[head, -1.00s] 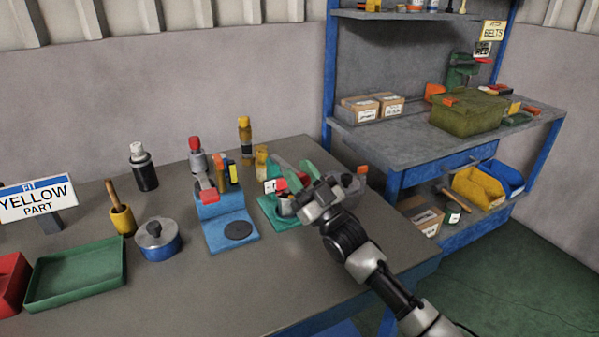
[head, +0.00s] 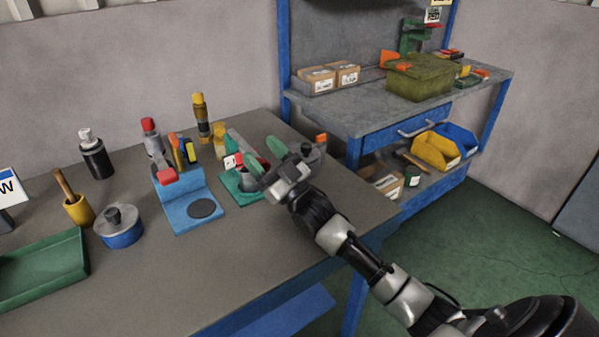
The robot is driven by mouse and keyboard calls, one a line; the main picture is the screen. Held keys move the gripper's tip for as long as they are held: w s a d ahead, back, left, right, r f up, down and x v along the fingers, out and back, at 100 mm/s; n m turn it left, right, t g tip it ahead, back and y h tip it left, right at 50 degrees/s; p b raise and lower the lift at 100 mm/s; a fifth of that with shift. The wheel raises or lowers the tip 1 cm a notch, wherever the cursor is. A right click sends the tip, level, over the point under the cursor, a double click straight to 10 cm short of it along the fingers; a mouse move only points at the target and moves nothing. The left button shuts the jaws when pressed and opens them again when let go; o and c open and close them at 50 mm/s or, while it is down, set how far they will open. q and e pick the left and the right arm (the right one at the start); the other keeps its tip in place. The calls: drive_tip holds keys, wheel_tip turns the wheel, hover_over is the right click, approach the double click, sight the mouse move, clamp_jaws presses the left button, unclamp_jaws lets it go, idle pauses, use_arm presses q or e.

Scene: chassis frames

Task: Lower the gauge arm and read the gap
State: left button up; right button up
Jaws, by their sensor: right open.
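A green-based fixture (head: 231,184) stands on the grey workbench, with a small white and red tag (head: 232,161) and a grey bar slanting up behind it. My right gripper (head: 259,148) is over its right side, its two green-looking fingers apart, open. The gripper body hides much of the fixture, so I cannot tell whether a finger touches it. To its left is a blue stand (head: 186,203) with a red-ended part (head: 167,175) over it and a dark round pad (head: 202,208). I cannot tell which one carries the gauge arm. No gap reading is legible. My left gripper is out of view.
Several bottles and tools stand behind the blue stand, including a yellow-topped bottle (head: 201,118). A blue lidded pot (head: 120,228), a yellow cup (head: 78,209) and a green tray (head: 45,270) are at left. The bench front is clear. A shelf bench (head: 370,115) stands at right.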

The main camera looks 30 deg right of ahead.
drive_tip(key=s+d+f+b, duration=0.1)
drive_tip(key=s+d, duration=0.4)
drive_tip(key=s, duration=0.8)
drive_tip(key=shift+s+d+f, duration=0.15)
drive_tip(key=shift+s+f, duration=0.2)
drive_tip(key=shift+f, duration=0.15)
